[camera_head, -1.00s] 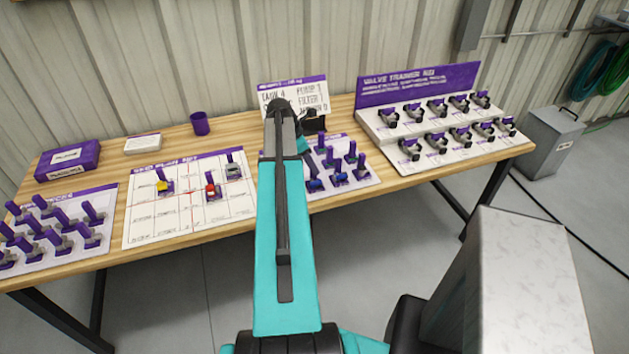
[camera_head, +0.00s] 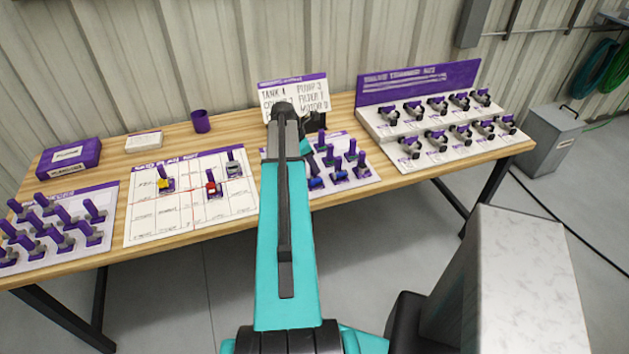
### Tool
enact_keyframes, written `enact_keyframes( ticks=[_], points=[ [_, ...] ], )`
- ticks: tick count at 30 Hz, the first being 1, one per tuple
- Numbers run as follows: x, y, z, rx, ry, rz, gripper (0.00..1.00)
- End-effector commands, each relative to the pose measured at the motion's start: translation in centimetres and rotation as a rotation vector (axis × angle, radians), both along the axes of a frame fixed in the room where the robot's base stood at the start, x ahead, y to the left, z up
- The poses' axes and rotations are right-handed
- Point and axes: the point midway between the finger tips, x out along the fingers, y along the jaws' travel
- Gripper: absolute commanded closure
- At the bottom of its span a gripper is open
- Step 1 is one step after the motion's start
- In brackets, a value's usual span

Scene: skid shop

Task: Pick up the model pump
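Several small models with purple handles stand on a white tray (camera_head: 345,188) right of my arm; the front ones include blue-bodied models (camera_head: 316,183). No readable label shows which model is the pump. A gridded mat (camera_head: 145,228) to the left holds a yellow model (camera_head: 164,185), a red model (camera_head: 211,188) and a grey model (camera_head: 233,169). My gripper (camera_head: 314,122) shows only as a dark part behind my arm, over the back of the tray. Its fingers are hidden, so I cannot tell whether it is open or holds anything.
A valve rack (camera_head: 440,140) stands at the right. A tray of grey models (camera_head: 95,252), a purple box (camera_head: 68,158), a white card (camera_head: 143,141) and a purple cup (camera_head: 201,121) are at the left.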

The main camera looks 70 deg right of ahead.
Motion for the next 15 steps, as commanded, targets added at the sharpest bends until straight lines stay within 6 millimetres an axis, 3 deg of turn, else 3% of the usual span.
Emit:
enact_keyframes(
  ticks=[3, 15],
  points=[
    [-0.02, 0.00, 0.01, 0.000, 0.000, 0.000, 1.00],
    [-0.05, -0.03, 0.07, 0.000, 0.000, -0.001, 1.00]
  ],
)
